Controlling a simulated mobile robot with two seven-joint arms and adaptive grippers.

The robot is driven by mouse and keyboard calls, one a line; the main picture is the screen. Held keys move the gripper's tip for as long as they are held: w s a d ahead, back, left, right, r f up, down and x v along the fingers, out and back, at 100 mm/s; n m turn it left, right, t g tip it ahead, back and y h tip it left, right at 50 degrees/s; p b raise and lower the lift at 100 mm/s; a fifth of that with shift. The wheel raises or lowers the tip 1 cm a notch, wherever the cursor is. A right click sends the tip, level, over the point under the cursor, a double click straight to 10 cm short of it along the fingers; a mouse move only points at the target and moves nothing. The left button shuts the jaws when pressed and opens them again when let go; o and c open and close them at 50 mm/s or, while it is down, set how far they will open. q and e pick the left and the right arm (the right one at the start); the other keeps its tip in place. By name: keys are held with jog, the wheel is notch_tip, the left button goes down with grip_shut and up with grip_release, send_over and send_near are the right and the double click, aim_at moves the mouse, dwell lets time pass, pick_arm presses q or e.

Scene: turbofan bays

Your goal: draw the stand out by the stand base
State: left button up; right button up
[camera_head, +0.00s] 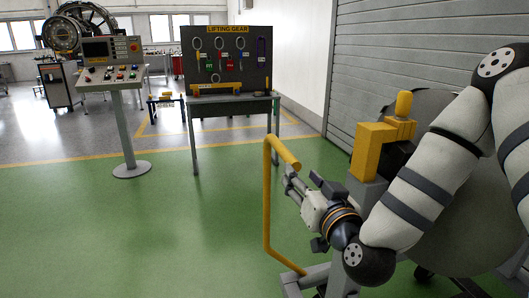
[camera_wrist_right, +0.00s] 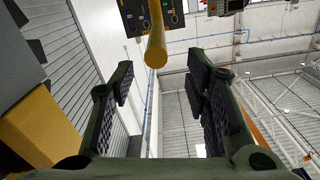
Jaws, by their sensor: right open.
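The stand shows at the lower right of the head view, with a grey stand base (camera_head: 307,277) low on the green floor. A bent yellow tube handle (camera_head: 267,205) rises from the base, and its top end points toward my right gripper (camera_head: 291,183). That gripper is open. In the right wrist view, the round end of the yellow tube (camera_wrist_right: 156,52) lies ahead, between the lines of the open fingers (camera_wrist_right: 160,90); nothing is held. Whether the tube touches a finger I cannot tell. My right arm hides part of the stand. My left gripper is not in view.
A yellow block (camera_head: 371,150) and a large grey rounded body (camera_head: 455,230) stand by my right arm. A lifting gear table (camera_head: 232,106) and a control console (camera_head: 112,75) stand farther back. The green floor at left is clear. A grey shutter wall (camera_head: 400,50) bounds the right.

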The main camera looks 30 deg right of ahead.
aim_at(287, 156)
jog(key=b+x, duration=0.1)
jog(key=x, duration=0.9)
jog(key=shift+d+f+b, duration=0.2)
jog(key=shift+f+b, duration=0.05)
jog(key=shift+b, duration=0.1)
jog(key=shift+w+d+r, duration=0.1)
jog(key=shift+w+r, duration=0.15)
jog(key=shift+w, duration=0.35)
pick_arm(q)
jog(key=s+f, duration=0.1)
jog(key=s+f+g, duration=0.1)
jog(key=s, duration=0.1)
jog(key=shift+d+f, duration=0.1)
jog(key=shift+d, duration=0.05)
pick_arm(e)
grip_shut()
